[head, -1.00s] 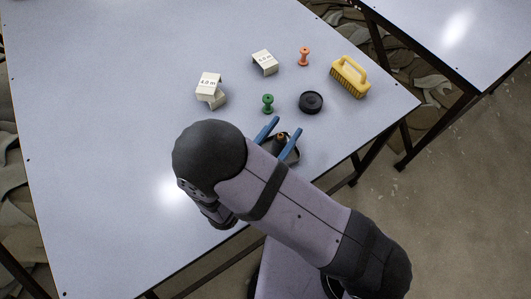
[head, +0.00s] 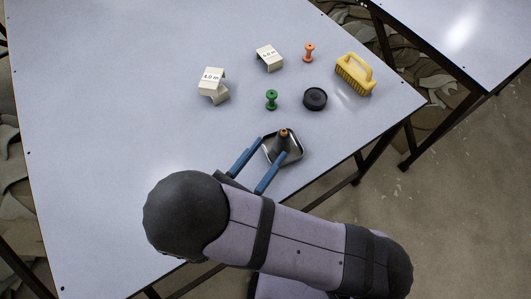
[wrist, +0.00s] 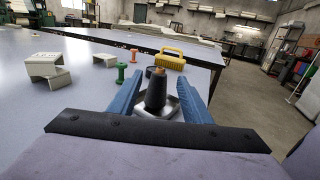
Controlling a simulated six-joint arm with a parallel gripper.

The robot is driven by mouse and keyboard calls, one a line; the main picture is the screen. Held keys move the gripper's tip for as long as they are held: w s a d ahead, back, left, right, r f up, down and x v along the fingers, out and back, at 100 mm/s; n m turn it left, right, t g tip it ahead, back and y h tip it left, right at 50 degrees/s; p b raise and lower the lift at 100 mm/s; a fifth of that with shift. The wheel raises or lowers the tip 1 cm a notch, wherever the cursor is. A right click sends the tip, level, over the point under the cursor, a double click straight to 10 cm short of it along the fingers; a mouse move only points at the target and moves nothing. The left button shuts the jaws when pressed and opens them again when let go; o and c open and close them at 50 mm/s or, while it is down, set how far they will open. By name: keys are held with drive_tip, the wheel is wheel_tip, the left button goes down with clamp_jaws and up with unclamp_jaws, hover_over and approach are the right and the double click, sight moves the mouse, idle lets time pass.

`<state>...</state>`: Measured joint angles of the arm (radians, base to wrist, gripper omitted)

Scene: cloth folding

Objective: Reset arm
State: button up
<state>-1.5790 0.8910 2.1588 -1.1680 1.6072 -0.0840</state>
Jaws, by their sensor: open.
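My gripper (head: 256,166) is open, with its two blue fingers apart, low over the near right part of the table (head: 110,110). A small metal tray (head: 294,157) with a dark cone (head: 280,147) and an orange-brown top lies just beyond the fingertips in the head view. In the wrist view the cone (wrist: 156,92) stands between the two fingers as seen from there. I cannot tell whether a finger touches the tray. Nothing is held. No cloth shows on the table.
A green spool (head: 271,99), a black round disc (head: 315,98), an orange spool (head: 308,53) and a yellow brush (head: 354,73) stand beyond the gripper. Two white labelled blocks (head: 213,86) (head: 269,57) stand farther left. The table's left side is clear.

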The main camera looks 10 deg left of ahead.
drive_tip(key=shift+m+g+h, duration=0.4)
drive_tip(key=shift+m+h, duration=0.2)
drive_tip(key=shift+h, duration=0.1)
drive_tip(key=d+r, duration=0.1)
drive_tip(key=w+d+r, duration=0.1)
drive_tip(key=shift+w+d+r+p, duration=0.25)
drive_tip(key=shift+d+r+p, duration=0.1)
drive_tip(key=shift+d+r, duration=0.05)
drive_tip(key=s+d+f+m+g+y, duration=0.3)
drive_tip(key=d+m+g, duration=0.6)
drive_tip(key=m, duration=0.4)
drive_tip(key=s+d+f+m+g+y, duration=0.2)
drive_tip(key=d+f+m+g+y, duration=0.1)
drive_tip(key=d+m+g, duration=0.8)
wheel_tip(320, 180, up, 16)
drive_tip(key=w+m+t+y+p, duration=0.2)
drive_tip(key=m+t+p, duration=0.2)
drive_tip(key=p, duration=0.9)
drive_tip(key=shift+w+a+f+m, duration=0.3)
drive_tip(key=shift+a+m, duration=0.15)
drive_tip(key=shift+m, duration=0.65)
